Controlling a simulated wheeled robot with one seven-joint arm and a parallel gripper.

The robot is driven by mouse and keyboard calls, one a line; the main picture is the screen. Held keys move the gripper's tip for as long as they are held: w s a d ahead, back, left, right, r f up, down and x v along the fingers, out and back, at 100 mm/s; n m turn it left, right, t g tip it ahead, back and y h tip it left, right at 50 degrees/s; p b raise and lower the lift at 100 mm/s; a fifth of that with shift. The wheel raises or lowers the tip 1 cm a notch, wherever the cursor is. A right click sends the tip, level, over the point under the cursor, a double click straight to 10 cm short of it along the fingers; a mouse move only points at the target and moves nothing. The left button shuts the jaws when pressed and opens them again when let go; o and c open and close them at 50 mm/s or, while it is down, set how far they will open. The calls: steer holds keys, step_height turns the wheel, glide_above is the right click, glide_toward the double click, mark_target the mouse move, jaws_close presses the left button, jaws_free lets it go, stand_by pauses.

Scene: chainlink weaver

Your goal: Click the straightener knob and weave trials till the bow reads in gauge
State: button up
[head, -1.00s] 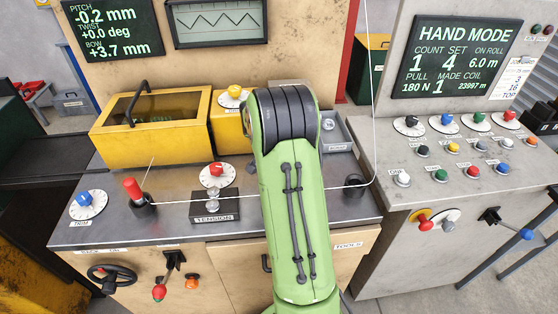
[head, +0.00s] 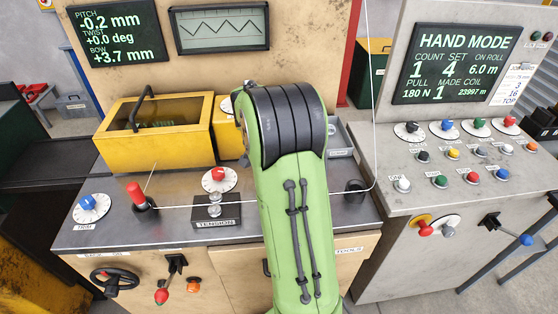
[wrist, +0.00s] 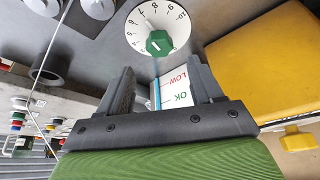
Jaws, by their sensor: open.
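The upper left screen (head: 113,33) reads pitch -0.2 mm, twist +0.0 deg and bow +3.7 mm. My gripper (wrist: 160,72) is open and empty in the wrist view. Just beyond its fingertips is a green knob (wrist: 159,43) on a white numbered dial. A small plate (wrist: 176,88) marked LOW and OK shows between the fingers. In the head view my arm covers the gripper and the green knob. A red knob (head: 219,174) on a dial and a blue knob (head: 87,203) labelled TRIM stand on the bench. I cannot read which knob is the straightener.
A red-handled lever (head: 137,196) and a taut wire cross the bench. The right console (head: 440,190) has many buttons and reads HAND MODE.

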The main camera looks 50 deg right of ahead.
steer(key=p+v, duration=0.1)
steer(key=v, duration=0.7)
steer(key=shift+r, duration=0.15)
steer(key=s+a+r+n+t+y, duration=0.1)
steer(key=s+a+r+n, duration=0.15)
steer(key=a, duration=0.45)
steer(key=s+a+r+n+t, duration=0.1)
steer(key=s+a+r+n, duration=0.15)
steer(key=a, duration=0.35)
steer(key=s+a+f+n+t+y, duration=0.1)
steer(key=s+a+n+t+y, duration=0.1)
steer(key=s+a+n, duration=0.7)
steer(key=s+a+y, duration=0.1)
steer(key=s+a, duration=0.3)
steer(key=shift+s+n, duration=0.2)
steer(key=shift+n, duration=0.1)
steer(key=shift+w+f, duration=0.15)
steer(key=shift+c, duration=0.5)
jaws_close()
